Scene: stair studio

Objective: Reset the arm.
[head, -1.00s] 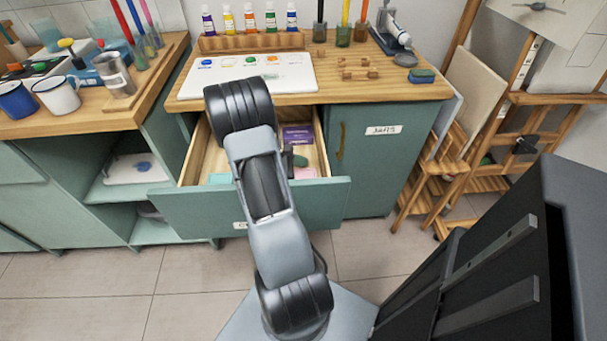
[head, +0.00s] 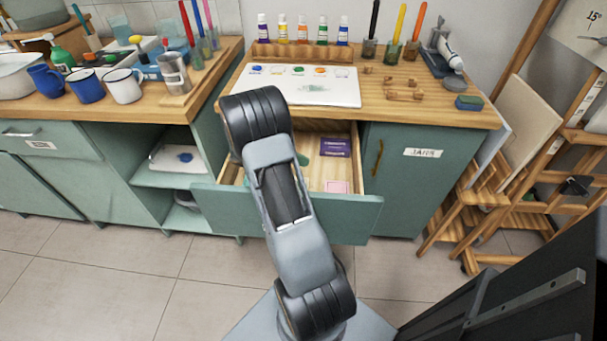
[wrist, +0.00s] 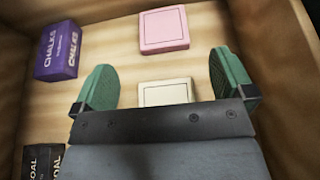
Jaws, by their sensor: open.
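My gripper (wrist: 165,88) is open, with its two green fingers spread apart inside or just above the open drawer (head: 290,218). Nothing is held between them. In the wrist view a pink block (wrist: 164,29) lies beyond the fingertips, and a cream block (wrist: 166,92) lies between the fingers, partly hidden by the gripper's body. A purple chalks box (wrist: 62,45) is left of the fingers. In the head view my arm covers most of the gripper; the purple box (head: 335,147) and pink block (head: 337,187) show to its right.
The drawer's wooden walls surround the gripper closely. A dark box (wrist: 43,160) lies at lower left in the wrist view. Above the drawer, the worktop (head: 430,103) holds a white paint sheet (head: 335,90) and paint bottles. An easel (head: 540,170) stands at right; open floor lies in front.

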